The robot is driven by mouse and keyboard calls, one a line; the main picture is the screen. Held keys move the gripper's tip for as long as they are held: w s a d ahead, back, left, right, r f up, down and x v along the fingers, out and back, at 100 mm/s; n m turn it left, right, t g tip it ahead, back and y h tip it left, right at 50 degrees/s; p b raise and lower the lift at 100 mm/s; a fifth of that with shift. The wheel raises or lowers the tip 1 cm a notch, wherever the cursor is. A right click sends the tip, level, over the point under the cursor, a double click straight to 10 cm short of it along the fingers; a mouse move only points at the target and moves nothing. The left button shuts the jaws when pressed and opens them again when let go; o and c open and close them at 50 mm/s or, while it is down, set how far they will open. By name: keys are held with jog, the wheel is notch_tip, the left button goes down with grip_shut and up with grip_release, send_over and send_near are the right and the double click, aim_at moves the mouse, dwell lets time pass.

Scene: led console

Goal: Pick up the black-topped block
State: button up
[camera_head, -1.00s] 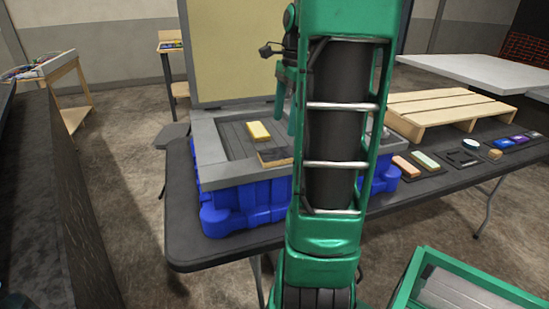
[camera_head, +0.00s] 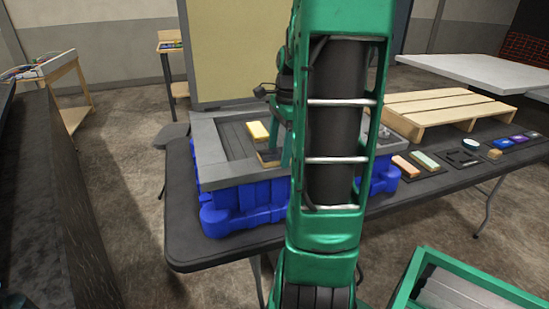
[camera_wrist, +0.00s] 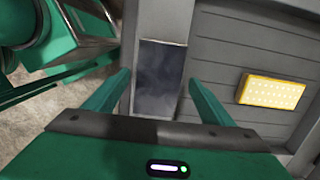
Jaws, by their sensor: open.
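The black-topped block (camera_head: 267,158) lies in the grey recessed top of the console (camera_head: 207,160), with a tan side showing. My gripper (camera_head: 281,150) is low over its right part and hides some of it. In the wrist view, the dark, smooth top of the block (camera_wrist: 158,85) shows between the two green fingers of my gripper (camera_wrist: 160,77). The fingers are open, one on each side, with gaps left and right. I cannot tell whether the fingertips have reached the depth of the block.
A yellow block (camera_head: 256,131) lies behind it in the console; it also shows right of the fingers in the wrist view (camera_wrist: 271,92). The raised grey rim surrounds the recess. Blocks on dark mats (camera_head: 426,160) and a wooden pallet (camera_head: 440,110) are at the right.

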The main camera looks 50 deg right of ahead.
jog(key=c, duration=1.2)
jog(key=shift+r, duration=0.1)
